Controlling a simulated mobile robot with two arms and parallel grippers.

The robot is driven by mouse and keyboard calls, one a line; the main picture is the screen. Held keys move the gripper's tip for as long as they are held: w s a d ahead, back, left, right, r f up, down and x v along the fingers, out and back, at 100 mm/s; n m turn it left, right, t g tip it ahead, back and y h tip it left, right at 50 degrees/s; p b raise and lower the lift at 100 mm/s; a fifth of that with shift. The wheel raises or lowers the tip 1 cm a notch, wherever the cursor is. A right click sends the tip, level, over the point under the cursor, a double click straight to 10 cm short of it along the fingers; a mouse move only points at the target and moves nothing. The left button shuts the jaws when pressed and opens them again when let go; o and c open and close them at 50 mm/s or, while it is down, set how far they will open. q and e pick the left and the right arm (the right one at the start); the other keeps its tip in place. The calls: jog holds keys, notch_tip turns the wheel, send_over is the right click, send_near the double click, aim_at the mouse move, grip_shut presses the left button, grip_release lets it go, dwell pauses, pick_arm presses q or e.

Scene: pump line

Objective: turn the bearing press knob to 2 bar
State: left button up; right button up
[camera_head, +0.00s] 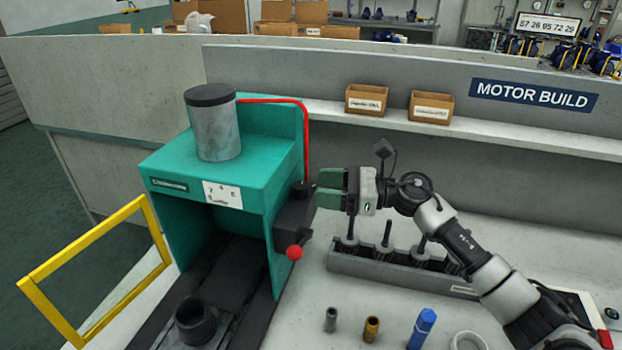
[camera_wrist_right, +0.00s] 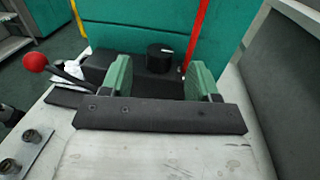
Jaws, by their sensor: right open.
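The bearing press (camera_head: 275,150) is a teal housing with a grey cylinder on top, on the left in the head view. A dark block on its right side carries the black knob (camera_head: 302,188), which my gripper partly covers there. The right wrist view shows the round knob (camera_wrist_right: 160,58) with a short white mark on its top edge. My right gripper (camera_head: 318,188) is open, its green fingers pointing left at the knob. In the wrist view the knob lies beyond and between the open fingers (camera_wrist_right: 160,80), with no contact visible. My left gripper is out of view.
A red-ball lever (camera_head: 294,252) is on the press block below my gripper. A red pipe (camera_head: 306,130) rises beside the knob. A yellow guard frame (camera_head: 95,235) stands open at left. A grey rack (camera_head: 390,270) and small parts occupy the bench at right.

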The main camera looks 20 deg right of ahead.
aim_at(311, 196)
jog(key=shift+p+x, duration=0.3)
jog(key=shift+x, duration=1.4)
jog(key=c, duration=0.9)
